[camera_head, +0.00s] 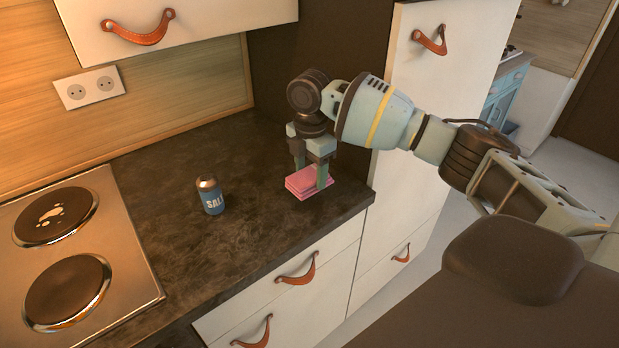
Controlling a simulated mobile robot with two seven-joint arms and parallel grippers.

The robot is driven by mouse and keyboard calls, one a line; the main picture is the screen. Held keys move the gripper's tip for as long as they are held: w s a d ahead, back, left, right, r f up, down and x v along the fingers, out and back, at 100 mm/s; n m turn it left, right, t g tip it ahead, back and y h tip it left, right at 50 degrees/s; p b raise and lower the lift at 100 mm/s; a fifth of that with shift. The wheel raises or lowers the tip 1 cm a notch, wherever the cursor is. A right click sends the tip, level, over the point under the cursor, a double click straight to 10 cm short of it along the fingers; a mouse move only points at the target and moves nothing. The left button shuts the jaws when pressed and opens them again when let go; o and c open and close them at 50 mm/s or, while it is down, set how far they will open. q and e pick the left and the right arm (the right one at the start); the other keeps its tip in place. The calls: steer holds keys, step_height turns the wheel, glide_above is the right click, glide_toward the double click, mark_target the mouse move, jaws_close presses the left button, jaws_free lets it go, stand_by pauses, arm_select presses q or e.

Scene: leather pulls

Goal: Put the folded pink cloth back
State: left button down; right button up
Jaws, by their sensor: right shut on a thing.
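The folded pink cloth (299,187) is at the right end of the dark countertop, near its front corner. My right gripper (311,180) points down over it and is shut on the cloth, with a finger on either side. The cloth looks flat and folded in layers. I cannot tell whether it rests on the counter or is just above it. My left gripper is not in view.
A blue salt shaker (212,199) stands on the countertop (180,255) left of the cloth. A hob (75,260) with a stained plate is at the left. White drawers (330,262) with leather pulls are below, and a tall white cabinet (440,80) is behind my right arm.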

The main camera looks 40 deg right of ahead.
mark_target(311, 169)
steer(key=shift+w+d, duration=0.25)
steer(key=shift+w, duration=0.1)
steer(key=shift+w+d, duration=0.2)
steer(key=shift+w, duration=0.05)
steer(key=shift+d+f, duration=0.1)
steer(key=shift+f, duration=1.7)
steer(key=shift+f, duration=0.15)
steer(key=o, duration=1.1)
step_height(311, 169, up, 12)
steer(key=shift+r, duration=0.2)
